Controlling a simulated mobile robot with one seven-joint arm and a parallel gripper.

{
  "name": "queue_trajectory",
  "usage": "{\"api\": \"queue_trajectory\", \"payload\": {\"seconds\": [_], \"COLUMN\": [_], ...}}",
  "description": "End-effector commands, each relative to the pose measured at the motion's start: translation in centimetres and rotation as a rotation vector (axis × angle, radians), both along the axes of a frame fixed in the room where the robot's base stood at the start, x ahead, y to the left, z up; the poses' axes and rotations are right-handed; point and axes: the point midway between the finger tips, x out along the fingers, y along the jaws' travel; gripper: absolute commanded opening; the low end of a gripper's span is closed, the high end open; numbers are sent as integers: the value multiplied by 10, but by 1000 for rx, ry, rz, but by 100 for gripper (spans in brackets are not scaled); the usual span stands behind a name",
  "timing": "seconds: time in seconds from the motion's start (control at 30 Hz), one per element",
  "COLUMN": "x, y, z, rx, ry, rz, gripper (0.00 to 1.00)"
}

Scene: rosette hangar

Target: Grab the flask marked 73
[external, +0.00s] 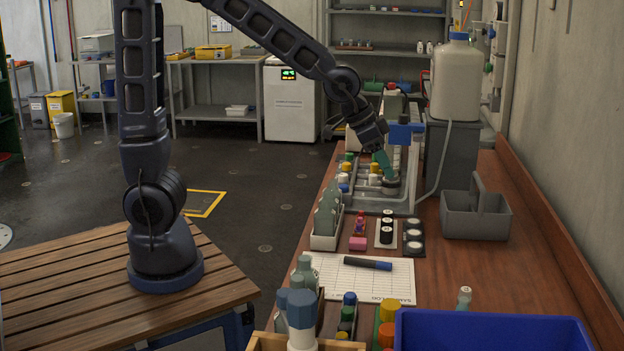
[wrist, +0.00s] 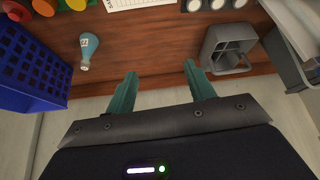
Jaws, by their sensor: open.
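A small blue-grey flask (wrist: 89,45) with a pale neck and a white label stands on the wooden bench in the wrist view; the marks on the label are too small to read surely. It appears to be the small pale-capped flask (external: 464,299) behind the blue crate in the external view. My gripper (wrist: 160,70) has two teal fingers spread apart with nothing between them. The flask is left of both fingers in the wrist view, clear of them. In the external view my gripper (external: 388,165) is over the far part of the bench, well beyond the flask.
A blue crate (wrist: 30,65) is close beside the flask. A grey caddy (external: 475,217) with an upright handle stands on the right of the bench. A paper sheet with a marker (external: 368,264), bottle racks and black jars (external: 413,236) line the left side.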

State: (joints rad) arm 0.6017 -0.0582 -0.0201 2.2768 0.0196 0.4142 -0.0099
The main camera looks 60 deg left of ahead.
Motion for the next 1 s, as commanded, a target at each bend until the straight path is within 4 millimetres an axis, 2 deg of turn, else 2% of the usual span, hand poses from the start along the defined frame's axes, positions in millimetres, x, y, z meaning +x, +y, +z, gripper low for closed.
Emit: {"api": "queue_trajectory", "payload": {"seconds": [0.03,0.27,0.4,0.5,0.6,0.7,1.0], "x": [0,-8,-23,-35,-45,-52,-49], "y": [-22,-117,-173,-205,-228,-242,-259], "z": [-11,-57,-88,-108,-123,-132,-156], "rx": [0,-18,-30,-38,-46,-51,-52], "ry": [1,-14,-23,-26,-31,-33,-33], "rz": [-34,-168,-247,-294,-329,-349,-358], "gripper": [54,54,54,54,54,54,54]}}
